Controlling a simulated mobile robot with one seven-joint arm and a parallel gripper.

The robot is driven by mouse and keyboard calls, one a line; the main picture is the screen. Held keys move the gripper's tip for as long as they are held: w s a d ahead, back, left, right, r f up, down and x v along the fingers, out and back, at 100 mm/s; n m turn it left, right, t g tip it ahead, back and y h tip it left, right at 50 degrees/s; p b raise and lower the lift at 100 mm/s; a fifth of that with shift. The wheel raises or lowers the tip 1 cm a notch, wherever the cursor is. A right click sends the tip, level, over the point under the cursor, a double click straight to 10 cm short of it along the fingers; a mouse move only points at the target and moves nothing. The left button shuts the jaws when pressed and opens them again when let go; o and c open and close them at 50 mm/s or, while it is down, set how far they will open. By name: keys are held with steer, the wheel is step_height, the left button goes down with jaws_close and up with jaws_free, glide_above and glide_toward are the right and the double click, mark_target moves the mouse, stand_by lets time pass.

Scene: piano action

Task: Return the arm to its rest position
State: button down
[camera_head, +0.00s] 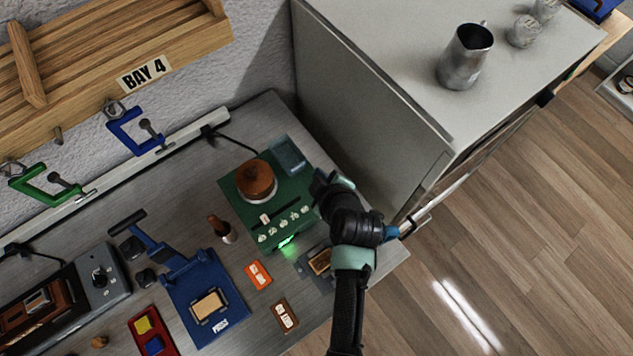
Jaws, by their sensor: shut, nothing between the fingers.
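My arm comes up from the bottom edge, right of centre, and bends over the right end of the grey workbench (208,157). My gripper (322,182) is at the upper end of the arm, beside the right side of a green box (284,207). The gripper is shut and I see nothing held in it. The fingertips are small and dark here. I cannot tell whether they touch the box. My arm hides part of the bench's right edge and part of a small dark tray with a brown piece (319,262).
A brown round knob (256,180) tops the green box. A grey cabinet (370,110) with a metal pitcher (465,58) stands close on the right. A blue press (205,295), an orange block (258,274) and a brown block (285,315) lie left of my arm. Wooden floor is clear at right.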

stand_by(0.3)
steer(key=w+a+r+m+t+b, duration=0.15)
steer(key=w+r, duration=0.25)
steer(key=r, duration=0.4)
steer(key=w+r+m+t+b, duration=0.1)
steer(key=w+r+t, duration=0.2)
steer(key=w+r, duration=0.35)
step_height(320, 180, up, 20)
steer(key=m+t+h+b, duration=0.1)
steer(key=m+t+b, duration=0.1)
steer(key=m+t, duration=0.25)
steer(key=s+r+m+t+b, duration=0.1)
steer(key=s+r+m+t, duration=0.1)
steer(key=s+r, duration=0.3)
steer(key=s+r+m+t+h+b, duration=0.1)
steer(key=s+r+t, duration=0.3)
steer(key=r, duration=0.8)
steer(key=s+d+r+m+t+b, duration=0.1)
steer(key=s+r+m+t, duration=0.1)
steer(key=s+r, duration=0.5)
step_height(320, 180, up, 2)
steer(key=shift+s+r+m+t+h, duration=0.3)
steer(key=shift+s+t+h, duration=0.1)
steer(key=shift+t, duration=0.4)
steer(key=shift+f, duration=0.1)
